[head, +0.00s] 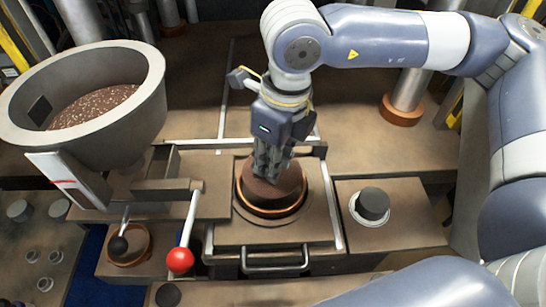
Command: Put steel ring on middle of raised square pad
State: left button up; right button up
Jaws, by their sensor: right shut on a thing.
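My right gripper (270,172) points down over the middle of the machine, shut, with its fingertips at a round brown piece (291,186). This piece seems to be the steel ring, though it looks brown here. The fingers hide part of it, so I cannot tell how they hold it. It is within or just above a copper-rimmed round seat (271,213) on a raised square pad (316,227) with a front handle. I cannot tell whether it touches the seat. My left gripper is not in view.
A grey hopper (140,105) of speckled grains stands at left. A block (412,221) at right carries a dark cylinder (373,203) in a pale ring. The bench behind is mostly clear.

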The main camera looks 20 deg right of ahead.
dwell(0.3)
jog(key=o, duration=0.8)
jog(key=r, duration=0.8)
jog(key=s+d+r, duration=0.1)
jog(key=r, duration=0.2)
jog(key=shift+r, duration=0.4)
